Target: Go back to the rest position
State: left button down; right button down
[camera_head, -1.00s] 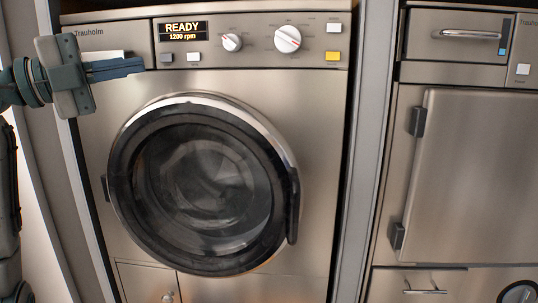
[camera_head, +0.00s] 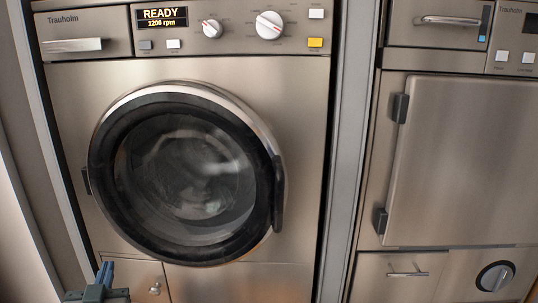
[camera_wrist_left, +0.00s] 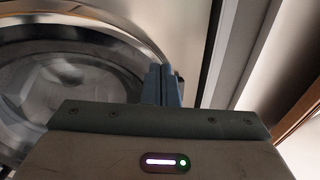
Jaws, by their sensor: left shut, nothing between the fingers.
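My left gripper (camera_head: 105,272) is at the bottom left of the head view, low in front of the washing machine (camera_head: 300,100). Its fingers are together and empty. They also show in the left wrist view (camera_wrist_left: 162,85), pointing up beside the round door. The round door (camera_head: 185,172) of the washing machine looks closed, with dark glass and a chrome rim. The display (camera_head: 161,17) reads READY, 1200 rpm. My right gripper is not in the head view.
A second steel machine (camera_head: 460,160) with a flat hinged door stands at the right behind a grey post (camera_head: 350,150). A small flap (camera_head: 135,278) with a knob is below the round door, near my left gripper. The detergent drawer (camera_head: 75,45) looks shut.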

pick_arm(q)
jog(key=s+d+f+g+h, duration=0.1)
jog(key=s+f+g, duration=0.35)
jog(key=f, duration=0.45)
jog(key=s+d+f+g+h, duration=0.1)
jog(key=s+f+g, duration=0.2)
jog(key=s+f, duration=0.4)
jog(key=s+d+f+m+g+h, duration=0.1)
jog(key=s+d+f+g, duration=0.25)
jog(key=s+f, duration=0.35)
jog(key=s+d+f+m+g+h, duration=0.2)
jog(key=s+f+g, duration=0.25)
jog(key=s, duration=0.45)
jog(key=a+f, duration=0.2)
jog(key=f, duration=1.4)
jog(key=a+f, duration=0.2)
jog(key=f, duration=1.3)
jog(key=s+f+g, duration=0.2)
jog(key=s+f, duration=1.6)
jog(key=shift+a+f+n, duration=0.2)
jog(key=shift+a+n, duration=0.1)
jog(key=shift+n, duration=0.1)
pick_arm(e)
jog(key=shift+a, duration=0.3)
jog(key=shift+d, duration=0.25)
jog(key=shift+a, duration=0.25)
